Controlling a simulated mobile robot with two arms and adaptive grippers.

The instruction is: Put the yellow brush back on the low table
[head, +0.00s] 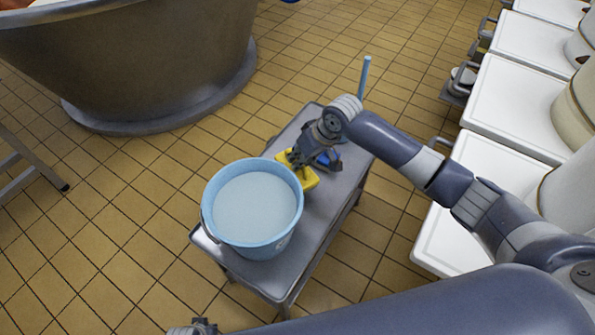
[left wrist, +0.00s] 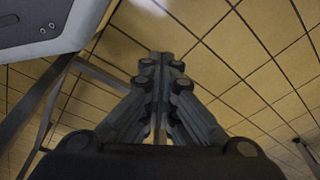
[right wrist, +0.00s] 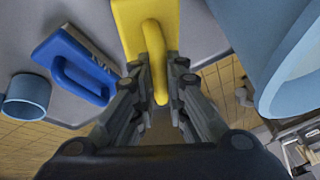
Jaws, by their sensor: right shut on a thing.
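The yellow brush (head: 309,181) is at the low grey table (head: 318,226), between the blue bucket and a blue brush. My right gripper (head: 298,162) is shut on its handle from above. In the right wrist view the yellow brush (right wrist: 133,22) has its handle between the fingertips (right wrist: 160,82). I cannot tell whether the brush touches the tabletop or is held just above it. My left gripper (left wrist: 162,62) is shut and empty in the left wrist view, over the tiled floor and away from the table.
A blue bucket (head: 226,246) of pale liquid fills the table's near end. A blue brush (head: 329,160) lies just right of the yellow one, and a blue stick (head: 364,77) rises behind. White-topped units (head: 480,200) line the right. A large vat (head: 165,60) stands at upper left.

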